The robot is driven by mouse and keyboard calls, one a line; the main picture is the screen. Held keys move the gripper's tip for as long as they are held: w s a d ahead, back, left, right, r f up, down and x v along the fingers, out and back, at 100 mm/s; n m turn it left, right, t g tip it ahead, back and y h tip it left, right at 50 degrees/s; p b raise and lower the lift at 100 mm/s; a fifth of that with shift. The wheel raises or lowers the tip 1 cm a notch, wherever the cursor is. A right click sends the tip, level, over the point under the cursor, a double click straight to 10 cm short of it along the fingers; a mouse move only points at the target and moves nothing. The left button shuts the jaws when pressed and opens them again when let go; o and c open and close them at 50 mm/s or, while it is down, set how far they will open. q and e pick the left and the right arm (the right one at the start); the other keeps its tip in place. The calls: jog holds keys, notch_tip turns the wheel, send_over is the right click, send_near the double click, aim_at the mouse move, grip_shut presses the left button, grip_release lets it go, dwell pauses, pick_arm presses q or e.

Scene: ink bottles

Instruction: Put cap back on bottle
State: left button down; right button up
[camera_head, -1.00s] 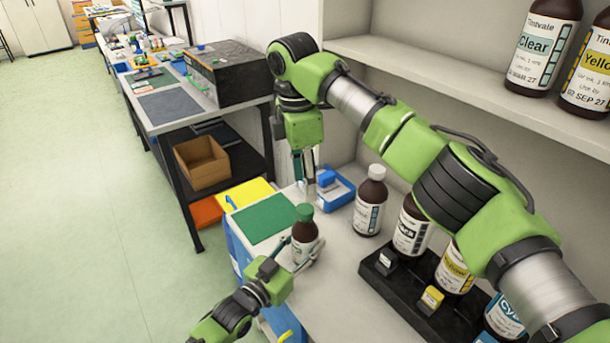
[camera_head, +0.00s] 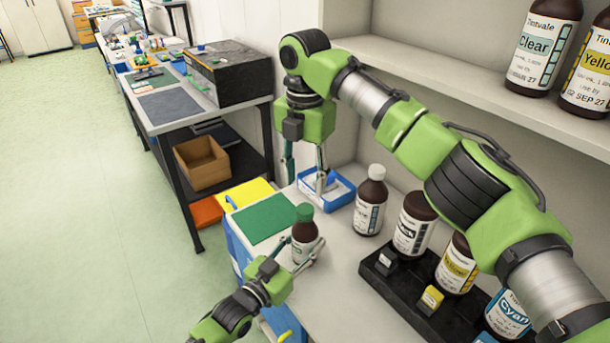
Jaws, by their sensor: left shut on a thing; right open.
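A brown bottle (camera_head: 304,242) with a pale label stands upright on the white counter near the green mat. A green cap (camera_head: 304,212) sits on top of its neck; I cannot tell how tightly. My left gripper (camera_head: 306,260) is shut around the bottle's lower body from the front. My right gripper (camera_head: 305,182) points down with its fingers apart, empty, behind the bottle and clear of the cap. One of its fingers is in front of the blue tray (camera_head: 346,199).
A brown bottle with a white cap (camera_head: 370,202) stands right of the held bottle. A black rack (camera_head: 378,277) with several ink bottles is at the lower right. The green mat (camera_head: 263,219) is bare. A shelf (camera_head: 450,85) with bottles is above.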

aim_at(305, 209)
notch_tip(305, 209, down, 8)
jog(key=shift+r, duration=0.15)
dwell(0.4)
